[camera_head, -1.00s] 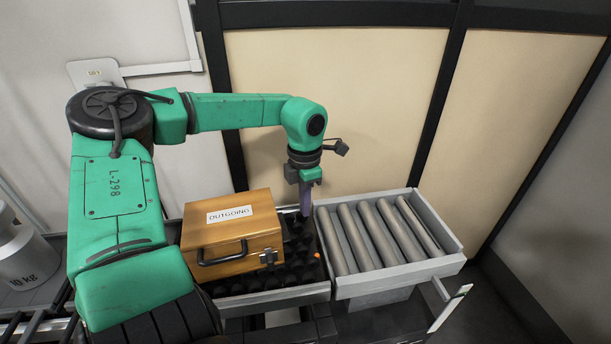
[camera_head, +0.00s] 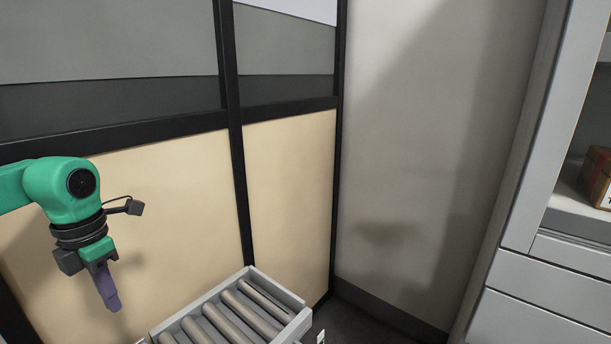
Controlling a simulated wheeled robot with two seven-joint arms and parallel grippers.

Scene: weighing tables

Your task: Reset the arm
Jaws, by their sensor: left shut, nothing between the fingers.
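My left arm comes in from the left edge, green with a dark wrist. My left gripper (camera_head: 110,292) points down, its purple fingers together with nothing between them. It hangs in front of the beige wall panel, to the left of the grey roller tray and apart from it. My right arm and right gripper do not show.
The roller tray (camera_head: 297,323) with several grey rollers is at the bottom centre. A dark-framed partition (camera_head: 240,190) stands behind it. A plain grey wall (camera_head: 420,150) is in the middle. At the right, a pale shelf unit (camera_head: 540,272) holds a brown box (camera_head: 596,176).

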